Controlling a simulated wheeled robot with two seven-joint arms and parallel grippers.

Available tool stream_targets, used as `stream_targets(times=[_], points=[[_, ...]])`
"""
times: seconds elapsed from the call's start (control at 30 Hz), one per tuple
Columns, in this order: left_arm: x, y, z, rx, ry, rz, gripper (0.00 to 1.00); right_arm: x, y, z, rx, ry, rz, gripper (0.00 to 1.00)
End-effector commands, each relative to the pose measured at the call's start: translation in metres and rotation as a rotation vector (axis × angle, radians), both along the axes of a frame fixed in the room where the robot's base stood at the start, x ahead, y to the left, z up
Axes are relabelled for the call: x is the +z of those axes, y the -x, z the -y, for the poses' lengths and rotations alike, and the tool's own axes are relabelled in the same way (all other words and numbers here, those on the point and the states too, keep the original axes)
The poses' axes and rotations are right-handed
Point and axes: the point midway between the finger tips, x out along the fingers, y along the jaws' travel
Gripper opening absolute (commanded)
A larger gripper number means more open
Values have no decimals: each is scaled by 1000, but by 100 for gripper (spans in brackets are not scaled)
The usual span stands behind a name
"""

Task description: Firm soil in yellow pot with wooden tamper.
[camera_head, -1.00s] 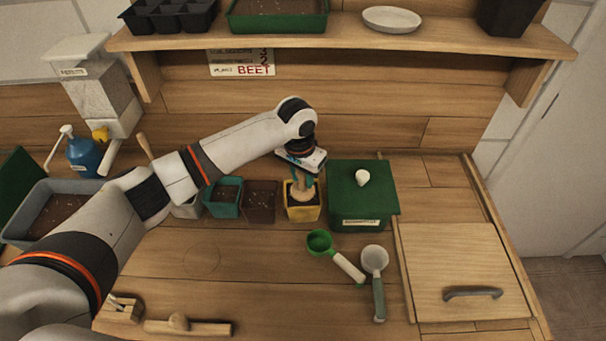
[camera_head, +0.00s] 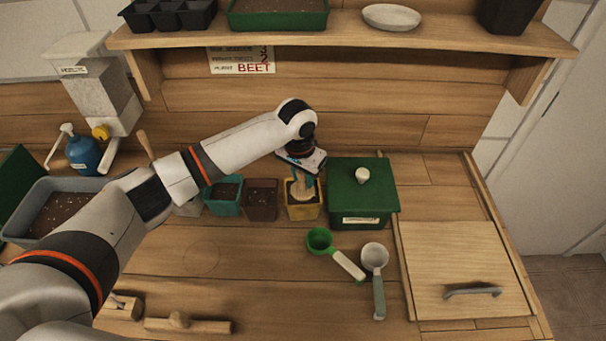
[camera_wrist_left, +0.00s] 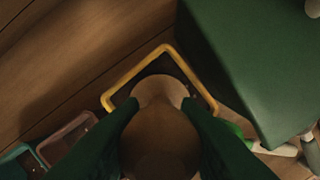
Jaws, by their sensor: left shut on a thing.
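The yellow pot (camera_head: 303,211) stands on the bench between a brown pot and a green box. The wooden tamper (camera_head: 302,191) is upright with its round foot inside the pot's mouth. My left gripper (camera_head: 302,177) is shut on the tamper's handle directly above the pot. In the left wrist view the tamper (camera_wrist_left: 160,140) fills the middle between my fingers, with the yellow rim (camera_wrist_left: 136,67) around its foot. The foot hides most of the soil, so I cannot tell how firmly it presses. My right gripper is not in view.
The green lidded box (camera_head: 362,205) stands close on the right. The brown pot (camera_head: 261,205) and teal pot (camera_head: 223,203) stand on the left. A green scoop (camera_head: 320,240) and a grey scoop (camera_head: 375,257) lie in front. The bench front left of them is mostly clear.

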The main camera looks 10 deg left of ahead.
Motion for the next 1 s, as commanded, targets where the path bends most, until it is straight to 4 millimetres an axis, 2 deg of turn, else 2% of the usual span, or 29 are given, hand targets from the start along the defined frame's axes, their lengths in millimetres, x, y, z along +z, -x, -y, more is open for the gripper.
stream_targets(times=[1.0], points=[[-12,1,0,0,-1,-2,12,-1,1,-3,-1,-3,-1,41]])
